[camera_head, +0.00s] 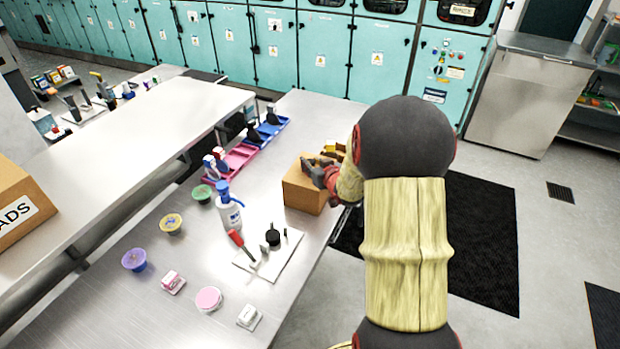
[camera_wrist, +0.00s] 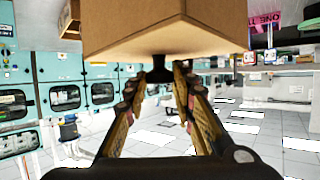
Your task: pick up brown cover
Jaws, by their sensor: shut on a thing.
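The brown cover (camera_head: 303,190) is a box-shaped cardboard-coloured piece at the right edge of the metal table, behind the white mat. In the wrist view the brown cover (camera_wrist: 165,22) fills the top middle, with a small dark knob (camera_wrist: 158,73) on its near face. My gripper (camera_head: 327,170) is at the top of the cover in the head view. In the wrist view my gripper (camera_wrist: 160,76) has its two fingers closed in on the knob. The cover looks upright; whether it touches the table cannot be told. My gripper hides part of its top.
The metal table (camera_head: 140,310) also bears a white bottle (camera_head: 230,213), a white mat (camera_head: 268,255) with tools, several round tubs, and pink and blue trays (camera_head: 240,158). A raised shelf (camera_head: 130,125) runs along the left. Open floor lies to the right.

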